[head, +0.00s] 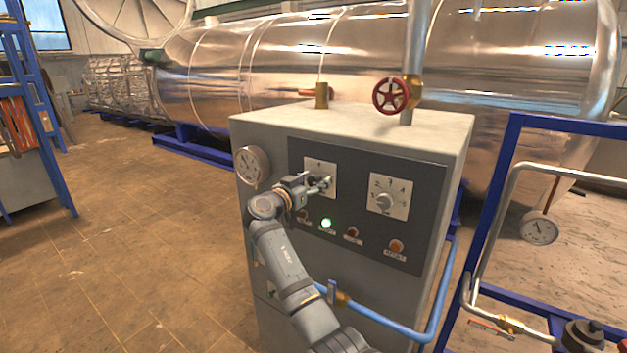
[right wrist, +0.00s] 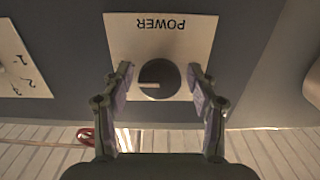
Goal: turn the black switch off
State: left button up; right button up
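The black switch (right wrist: 158,78) is a round knob with a pale pointer mark on a white plate labelled POWER (right wrist: 185,30), upside down in the right wrist view. The mark points to the left there. My right gripper (right wrist: 160,74) is open, with one finger on each side of the knob and a small gap showing at both sides. In the head view, my right gripper (head: 321,184) is at the plate (head: 321,168) on the control panel and mostly hides the switch. My left gripper is not in view.
The grey control cabinet (head: 270,230) also bears a numbered dial (head: 384,201), a lit green lamp (head: 326,224), an orange lamp (head: 397,246) and a pressure gauge (head: 253,166). A red valve wheel (head: 390,95) stands above. A blue pipe (head: 400,327) runs along the front.

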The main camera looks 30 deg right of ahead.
jog(key=c, duration=1)
